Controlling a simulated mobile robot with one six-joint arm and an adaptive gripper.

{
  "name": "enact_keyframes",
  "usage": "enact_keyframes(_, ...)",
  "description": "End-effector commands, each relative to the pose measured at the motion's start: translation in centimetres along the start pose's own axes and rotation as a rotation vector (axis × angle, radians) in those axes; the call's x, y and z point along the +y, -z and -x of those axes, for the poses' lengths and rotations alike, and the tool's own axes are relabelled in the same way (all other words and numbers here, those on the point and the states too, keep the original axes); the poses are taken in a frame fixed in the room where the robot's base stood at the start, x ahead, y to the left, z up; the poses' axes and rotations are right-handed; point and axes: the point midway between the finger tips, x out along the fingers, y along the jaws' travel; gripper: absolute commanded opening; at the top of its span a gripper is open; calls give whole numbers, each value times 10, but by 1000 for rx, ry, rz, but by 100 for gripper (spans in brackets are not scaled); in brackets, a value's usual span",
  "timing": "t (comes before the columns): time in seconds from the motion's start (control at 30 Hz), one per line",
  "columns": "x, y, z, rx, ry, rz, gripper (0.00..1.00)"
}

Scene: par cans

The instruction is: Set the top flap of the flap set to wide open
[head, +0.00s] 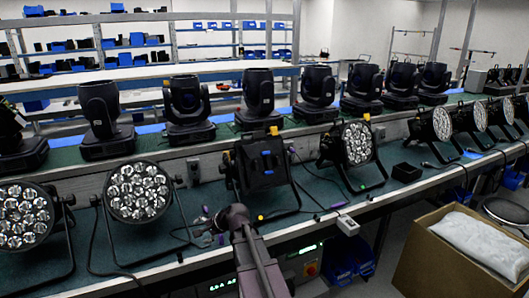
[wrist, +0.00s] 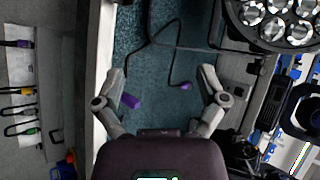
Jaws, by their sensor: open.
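The flap set (head: 262,175) is on a black par can at the middle of the bench in the head view. Its dark panels cover the lamp face, with a blue tab (head: 267,162) on the front and a yellow tab (head: 273,130) at the top edge. I cannot make out each flap's exact angle. My gripper (head: 203,223) is low over the bench, left of the flap set and apart from it. In the wrist view my gripper (wrist: 160,82) is open, with no object gripped. The flap set is not recognisable in that view.
Par cans with bare lenses stand left (head: 138,192) and right (head: 357,143) of the flap set. Moving-head lights (head: 258,97) line the shelf behind. Cables and purple connectors (wrist: 131,101) lie on the green bench mat. A cardboard box (head: 430,255) stands at the front right.

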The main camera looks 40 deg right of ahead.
Motion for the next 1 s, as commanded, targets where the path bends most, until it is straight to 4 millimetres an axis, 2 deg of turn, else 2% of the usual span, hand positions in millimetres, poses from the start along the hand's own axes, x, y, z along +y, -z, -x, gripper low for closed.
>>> enact_keyframes(0.03, -15, 23, 9, 16, 67, -99, 91)
enact_keyframes(0.1, -33, 50, 22, 32, 166, -246, 91)
enact_keyframes(0.17, -46, 75, 36, 40, 253, -371, 91)
enact_keyframes(0.3, -72, 136, 76, 45, 462, -666, 91)
enact_keyframes(0.5, -90, 223, 144, 9, 760, -1060, 91)
enact_keyframes(0.6, -92, 257, 175, -22, 884, -1215, 91)
enact_keyframes(0.7, -90, 282, 199, -51, 977, -1327, 91)
enact_keyframes(0.8, -88, 297, 214, -73, 1036, -1397, 91)
enact_keyframes(1.0, -86, 305, 224, -88, 1072, -1440, 91)
